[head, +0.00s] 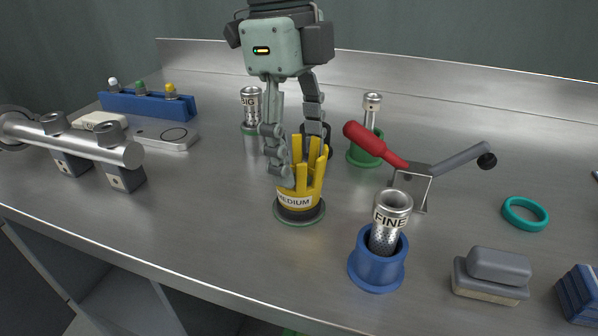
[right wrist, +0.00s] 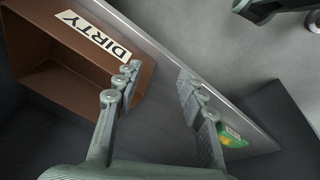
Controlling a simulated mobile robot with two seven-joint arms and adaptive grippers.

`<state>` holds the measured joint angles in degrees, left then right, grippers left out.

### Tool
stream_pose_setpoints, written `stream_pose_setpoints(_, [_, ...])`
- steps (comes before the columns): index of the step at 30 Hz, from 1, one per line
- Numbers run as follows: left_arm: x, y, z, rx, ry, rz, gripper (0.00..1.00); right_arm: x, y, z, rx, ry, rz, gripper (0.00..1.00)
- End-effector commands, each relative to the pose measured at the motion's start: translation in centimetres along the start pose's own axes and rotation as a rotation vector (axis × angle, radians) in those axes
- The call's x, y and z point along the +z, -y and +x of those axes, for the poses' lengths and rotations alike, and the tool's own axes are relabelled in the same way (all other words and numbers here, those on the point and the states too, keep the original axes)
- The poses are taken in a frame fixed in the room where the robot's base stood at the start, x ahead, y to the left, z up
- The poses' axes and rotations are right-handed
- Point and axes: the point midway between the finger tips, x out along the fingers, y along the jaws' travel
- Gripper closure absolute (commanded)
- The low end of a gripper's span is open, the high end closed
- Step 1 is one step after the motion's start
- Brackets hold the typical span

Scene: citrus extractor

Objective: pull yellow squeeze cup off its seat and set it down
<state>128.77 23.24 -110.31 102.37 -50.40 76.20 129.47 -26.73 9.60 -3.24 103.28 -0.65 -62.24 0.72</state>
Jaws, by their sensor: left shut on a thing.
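The yellow squeeze cup (head: 304,190) has upright prongs and a label reading MEDIUM. It stands upright in the head view, with a dark band and a green-rimmed round base (head: 299,213) under it. Whether the cup is seated or slightly lifted I cannot tell. My left gripper (head: 292,165) comes down from above with its fingers on either side of the prongs, shut on the cup. My right gripper (right wrist: 160,95) shows in the right wrist view, with its fingers wide apart and nothing between them.
A blue holder (head: 376,268) with a FINE strainer (head: 390,219) stands close at the front right. Behind are a red-handled press (head: 375,145) and a BIG strainer (head: 251,105). A teal ring (head: 525,213) lies right. A brown DIRTY bin (right wrist: 50,85) is below my right gripper.

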Motion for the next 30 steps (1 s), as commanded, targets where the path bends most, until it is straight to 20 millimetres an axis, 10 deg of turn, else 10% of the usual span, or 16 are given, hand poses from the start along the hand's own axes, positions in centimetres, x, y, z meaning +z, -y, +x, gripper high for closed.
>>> stream_pose_setpoints(30, [-0.3, 0.0, -2.5, 0.000, 0.000, -0.001, 0.93, -0.3, -0.2, -1.1, 0.001, 0.000, 0.000, 0.60])
